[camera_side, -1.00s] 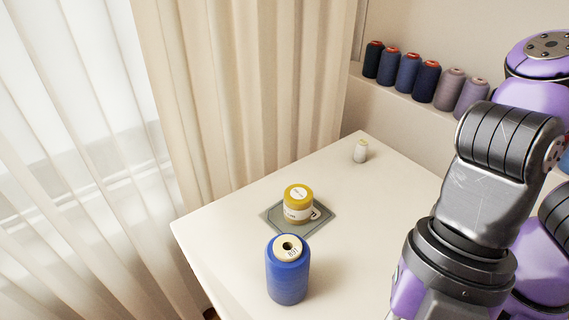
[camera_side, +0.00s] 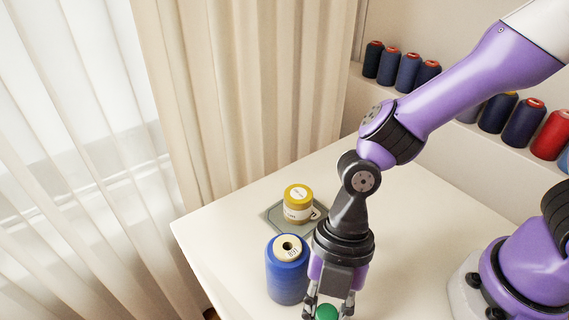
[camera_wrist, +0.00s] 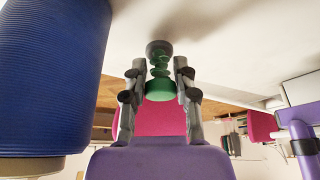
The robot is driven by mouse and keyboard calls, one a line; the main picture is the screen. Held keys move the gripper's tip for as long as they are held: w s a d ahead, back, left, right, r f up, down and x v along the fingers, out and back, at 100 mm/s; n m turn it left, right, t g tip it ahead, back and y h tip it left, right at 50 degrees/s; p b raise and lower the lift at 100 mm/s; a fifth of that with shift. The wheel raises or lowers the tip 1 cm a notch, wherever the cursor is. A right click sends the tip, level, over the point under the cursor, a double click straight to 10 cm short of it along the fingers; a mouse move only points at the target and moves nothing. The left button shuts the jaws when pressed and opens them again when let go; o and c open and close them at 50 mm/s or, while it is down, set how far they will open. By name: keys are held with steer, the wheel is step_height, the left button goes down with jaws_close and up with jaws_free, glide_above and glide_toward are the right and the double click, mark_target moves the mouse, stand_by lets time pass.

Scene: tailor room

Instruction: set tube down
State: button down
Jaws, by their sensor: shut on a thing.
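My gripper (camera_side: 328,312) points down at the bottom edge of the side view, just right of the large blue spool. It is shut on a small green piece (camera_side: 327,313), presumably the tube; its lower part is cut off there. In the wrist view my gripper (camera_wrist: 160,66) has the green piece (camera_wrist: 160,89) between its fingers, with a narrow ribbed middle and a dark round end (camera_wrist: 159,48). I cannot tell whether it touches the white table (camera_side: 225,240).
The blue spool (camera_side: 287,278) stands close beside my gripper and fills the left of the wrist view (camera_wrist: 48,75). A yellow spool (camera_side: 298,204) stands on a grey mat (camera_side: 275,217) behind it. Several thread spools line a back shelf (camera_side: 440,92). The table's left part is clear.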

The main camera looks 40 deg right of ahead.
steer(key=shift+f, duration=0.45)
steer(key=shift+f, duration=0.15)
steer(key=c, duration=0.6)
jaws_free()
step_height(320, 180, up, 10)
steer(key=d, duration=0.1)
steer(key=w+d+r+m+t+h, duration=0.1)
steer(key=w+d+r+m+t, duration=0.1)
steer(key=d+m, duration=0.5)
steer(key=w+d+r+m+t+h, duration=0.1)
steer(key=d+r+m+t, duration=0.1)
steer(key=d+m, duration=0.5)
steer(key=w+d+r+m+t+h, duration=0.1)
steer(key=w+d+r+m+t, duration=0.1)
steer(key=d+m+t, duration=0.2)
steer(key=shift+w+d+r+m+h, duration=0.15)
steer(key=shift+d+m, duration=0.45)
steer(key=shift+m, duration=0.6)
steer(key=shift+w+d+m+h, duration=0.1)
steer(key=shift+d+m, duration=0.45)
steer(key=shift+m, duration=0.65)
steer(key=shift+w+d+r+m+h, duration=0.15)
steer(key=shift+d+m, duration=0.45)
steer(key=shift+m, duration=0.6)
